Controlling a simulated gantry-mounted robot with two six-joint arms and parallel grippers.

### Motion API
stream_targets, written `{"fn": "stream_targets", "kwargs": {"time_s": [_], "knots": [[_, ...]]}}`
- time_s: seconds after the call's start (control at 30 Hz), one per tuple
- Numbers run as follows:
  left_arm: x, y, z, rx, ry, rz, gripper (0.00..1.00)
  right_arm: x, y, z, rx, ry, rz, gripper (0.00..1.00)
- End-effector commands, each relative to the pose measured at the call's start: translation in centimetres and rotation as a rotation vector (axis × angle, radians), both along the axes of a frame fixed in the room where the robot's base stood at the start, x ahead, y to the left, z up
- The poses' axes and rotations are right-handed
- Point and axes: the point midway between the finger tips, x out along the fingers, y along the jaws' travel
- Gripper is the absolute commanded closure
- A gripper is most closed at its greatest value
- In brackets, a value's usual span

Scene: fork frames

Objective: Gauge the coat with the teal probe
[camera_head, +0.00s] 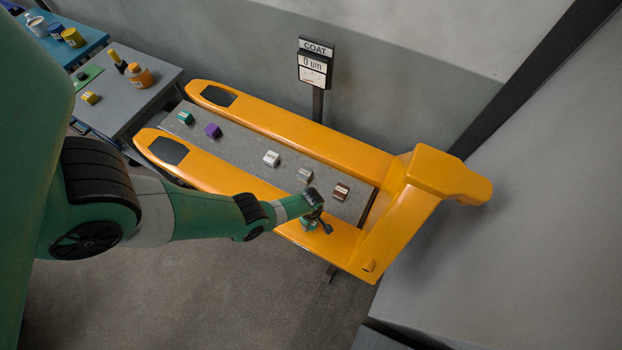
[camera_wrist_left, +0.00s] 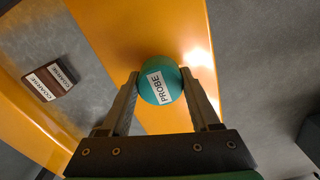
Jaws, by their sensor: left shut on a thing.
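The teal probe (camera_wrist_left: 161,84), a round-topped piece labelled PROBE, sits between the two fingers of my left gripper (camera_wrist_left: 162,74), which is shut on it. In the head view my left gripper (camera_head: 318,225) is at the near fork of the orange fork frame (camera_head: 290,127), toward its right end, with a bit of the teal probe (camera_head: 308,225) showing. Whether the probe's lower end touches the orange surface is hidden. A display marked COAT (camera_head: 313,62) stands behind the frame and reads 0 um. My right gripper is not in view.
Between the forks lie a green block (camera_head: 186,117), a purple block (camera_head: 212,130), a white block (camera_head: 271,158), a grey block (camera_head: 304,175) and a brown block (camera_head: 341,191) marked COARSE. A grey table (camera_head: 150,68) with containers stands at upper left.

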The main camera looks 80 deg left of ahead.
Motion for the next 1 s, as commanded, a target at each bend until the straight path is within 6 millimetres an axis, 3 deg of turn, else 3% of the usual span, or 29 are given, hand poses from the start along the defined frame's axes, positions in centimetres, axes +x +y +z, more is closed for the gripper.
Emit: {"fn": "stream_targets", "kwargs": {"time_s": [1.0], "knots": [[0.0,0.0,-1.0,0.0,0.0,0.0,0.82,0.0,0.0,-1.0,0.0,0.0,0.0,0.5]]}}
